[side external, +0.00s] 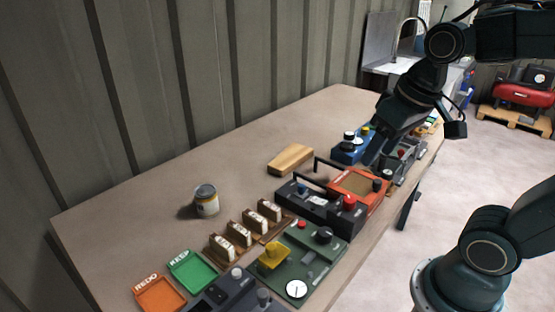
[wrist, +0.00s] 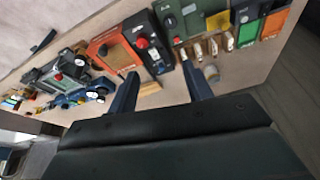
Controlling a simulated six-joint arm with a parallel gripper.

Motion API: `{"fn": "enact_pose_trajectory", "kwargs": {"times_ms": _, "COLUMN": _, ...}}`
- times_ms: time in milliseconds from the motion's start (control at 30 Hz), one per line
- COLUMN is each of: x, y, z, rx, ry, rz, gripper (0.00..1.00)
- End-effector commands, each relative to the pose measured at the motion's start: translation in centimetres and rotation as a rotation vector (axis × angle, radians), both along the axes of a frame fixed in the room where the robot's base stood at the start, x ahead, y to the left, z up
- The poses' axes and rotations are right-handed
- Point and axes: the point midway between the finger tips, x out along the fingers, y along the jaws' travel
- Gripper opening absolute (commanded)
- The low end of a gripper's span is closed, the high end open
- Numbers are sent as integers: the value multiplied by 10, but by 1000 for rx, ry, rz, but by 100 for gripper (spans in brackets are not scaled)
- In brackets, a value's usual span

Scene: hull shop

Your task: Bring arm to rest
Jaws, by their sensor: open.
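My gripper (side external: 376,148) is above the far half of the bench, over the row of control boxes. In the wrist view its two fingers (wrist: 162,90) stand well apart with nothing held between them. The fingertips are partly lost against the dark boxes in the side view, so I cannot tell their exact height. Below and near it are an orange-red box (side external: 357,184) with a brown panel, and a black box (side external: 318,206) with a handle and a red knob.
The bench (side external: 130,215) is bare along the wall. It holds a wooden block (side external: 290,159), a can (side external: 206,200), a green panel (side external: 300,262) with a yellow part, a green KEEP tray (side external: 192,272), an orange REDO tray (side external: 160,296) and a blue box (side external: 347,152).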

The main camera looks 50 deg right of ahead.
Motion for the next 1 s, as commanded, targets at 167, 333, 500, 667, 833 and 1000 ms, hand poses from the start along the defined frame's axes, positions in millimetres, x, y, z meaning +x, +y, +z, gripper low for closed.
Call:
{"fn": "enact_pose_trajectory", "kwargs": {"times_ms": 167, "x": -21, "y": 12, "z": 5, "rx": -24, "ry": -92, "rz": 95, "gripper": 50}}
{"fn": "enact_pose_trajectory", "kwargs": {"times_ms": 333, "x": -33, "y": 17, "z": 6, "rx": -38, "ry": -148, "rz": 152, "gripper": 50}}
{"fn": "enact_pose_trajectory", "kwargs": {"times_ms": 500, "x": -37, "y": 19, "z": 6, "rx": -44, "ry": -167, "rz": 173, "gripper": 50}}
{"fn": "enact_pose_trajectory", "kwargs": {"times_ms": 667, "x": -37, "y": 19, "z": 6, "rx": -44, "ry": -167, "rz": 174, "gripper": 50}}
{"fn": "enact_pose_trajectory", "kwargs": {"times_ms": 833, "x": -37, "y": 19, "z": 6, "rx": -44, "ry": -167, "rz": 174, "gripper": 50}}
{"fn": "enact_pose_trajectory", "kwargs": {"times_ms": 1000, "x": -37, "y": 19, "z": 6, "rx": -44, "ry": -167, "rz": 173, "gripper": 50}}
